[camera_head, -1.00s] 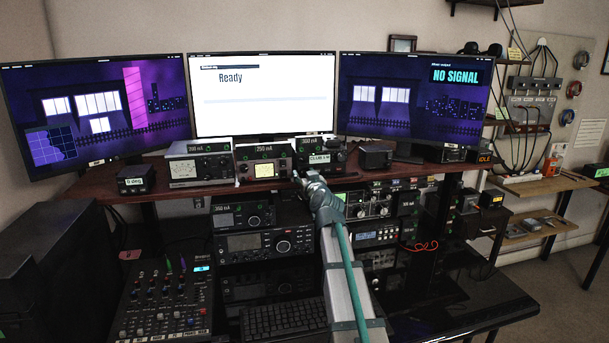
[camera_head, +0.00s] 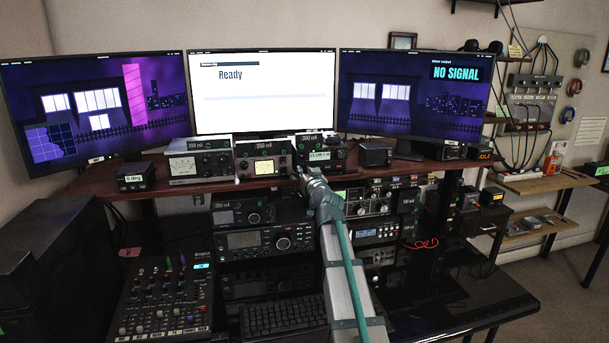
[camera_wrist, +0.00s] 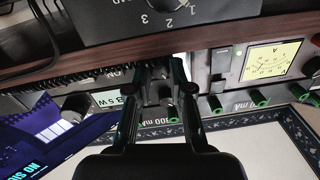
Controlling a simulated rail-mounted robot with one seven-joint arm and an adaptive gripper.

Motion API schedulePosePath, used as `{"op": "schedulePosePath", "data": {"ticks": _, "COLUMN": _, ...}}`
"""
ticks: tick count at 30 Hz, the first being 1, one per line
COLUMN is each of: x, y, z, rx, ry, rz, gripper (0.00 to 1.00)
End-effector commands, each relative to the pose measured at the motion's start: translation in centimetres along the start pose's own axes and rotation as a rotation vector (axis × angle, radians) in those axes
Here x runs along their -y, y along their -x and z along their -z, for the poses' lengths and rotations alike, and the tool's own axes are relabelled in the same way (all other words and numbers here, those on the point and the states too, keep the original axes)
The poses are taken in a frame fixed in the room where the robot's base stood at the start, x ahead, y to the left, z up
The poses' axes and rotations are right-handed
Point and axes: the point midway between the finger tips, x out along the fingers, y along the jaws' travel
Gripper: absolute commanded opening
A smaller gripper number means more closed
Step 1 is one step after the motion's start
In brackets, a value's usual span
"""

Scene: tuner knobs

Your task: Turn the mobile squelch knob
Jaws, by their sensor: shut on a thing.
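A small black radio unit (camera_head: 335,158) with a 300 mA tag stands on the upper shelf, below the middle monitor. In the wrist view the picture is upside down, and the unit's front (camera_wrist: 118,82) shows with a white label reading about "5 W". My gripper (camera_wrist: 159,88) has its two fingers on either side of a small dark knob (camera_wrist: 157,94) on this front and is shut on it. The fingers hide part of the knob, and its marking cannot be read. In the head view my gripper (camera_head: 301,173) reaches the unit's lower front from below.
A meter unit (camera_head: 264,162) sits close on the left of the radio, and a small black box (camera_head: 375,155) on its right. The wooden shelf (camera_head: 105,184) runs along under them. More radios (camera_head: 265,242) stand below, beside my arm.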

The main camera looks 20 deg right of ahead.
Motion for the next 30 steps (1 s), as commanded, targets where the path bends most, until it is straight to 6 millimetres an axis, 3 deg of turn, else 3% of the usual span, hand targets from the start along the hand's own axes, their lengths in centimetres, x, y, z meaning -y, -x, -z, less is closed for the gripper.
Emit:
{"op": "schedulePosePath", "data": {"ticks": 6, "x": -0.01, "y": 0.02, "z": -0.04, "rx": -0.008, "ry": -0.177, "rz": -0.001, "gripper": 0.0}}
{"op": "schedulePosePath", "data": {"ticks": 17, "x": -0.01, "y": 0.03, "z": -0.04, "rx": -0.009, "ry": -0.207, "rz": -0.001, "gripper": 0.0}}
{"op": "schedulePosePath", "data": {"ticks": 18, "x": -0.01, "y": 0.03, "z": -0.04, "rx": -0.009, "ry": -0.207, "rz": -0.001, "gripper": 0.26}}
{"op": "schedulePosePath", "data": {"ticks": 22, "x": -0.01, "y": 0.02, "z": -0.04, "rx": -0.009, "ry": -0.206, "rz": -0.001, "gripper": 0.46}}
{"op": "schedulePosePath", "data": {"ticks": 30, "x": -0.01, "y": 0.03, "z": -0.03, "rx": -0.01, "ry": -0.206, "rz": -0.001, "gripper": 0.46}}
